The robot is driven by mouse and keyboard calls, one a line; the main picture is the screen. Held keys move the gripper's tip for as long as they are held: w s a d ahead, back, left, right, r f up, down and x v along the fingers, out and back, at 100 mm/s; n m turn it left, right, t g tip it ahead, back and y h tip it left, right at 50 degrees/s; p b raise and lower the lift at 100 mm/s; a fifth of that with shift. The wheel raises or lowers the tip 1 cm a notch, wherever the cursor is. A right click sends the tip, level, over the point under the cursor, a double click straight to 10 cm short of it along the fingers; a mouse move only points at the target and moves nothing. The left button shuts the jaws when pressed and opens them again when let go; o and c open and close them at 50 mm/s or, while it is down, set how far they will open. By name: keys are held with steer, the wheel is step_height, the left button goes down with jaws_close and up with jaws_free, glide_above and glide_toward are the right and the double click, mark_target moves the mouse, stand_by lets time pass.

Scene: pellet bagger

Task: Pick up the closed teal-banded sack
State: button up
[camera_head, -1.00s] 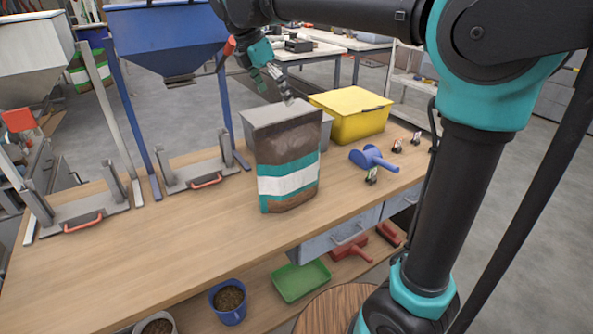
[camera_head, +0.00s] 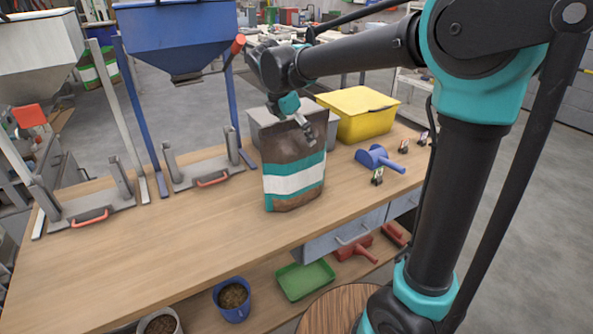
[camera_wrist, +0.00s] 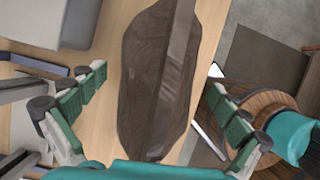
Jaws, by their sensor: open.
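The teal-banded sack (camera_head: 294,180) stands upright on the wooden bench in the head view. It is brown with a white band between two teal stripes, and its top edge looks closed. In the wrist view I look down on the sack's top (camera_wrist: 158,75), with a folded ridge running lengthwise. My gripper (camera_head: 308,128) is at the sack's upper edge in the head view. In the wrist view my gripper (camera_wrist: 160,112) is open, its two green-padded fingers on either side of the sack with gaps between. Whether a finger touches it I cannot tell.
Behind the sack stand a grey bin (camera_head: 262,122) and a yellow bin (camera_head: 357,113). A blue scoop (camera_head: 378,158) and small clips (camera_head: 377,176) lie to the right. Blue hopper (camera_head: 172,40) and clamp stands are left. The bench's front left (camera_head: 150,240) is clear.

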steer(key=shift+x, duration=1.15)
steer(key=c, duration=1.6)
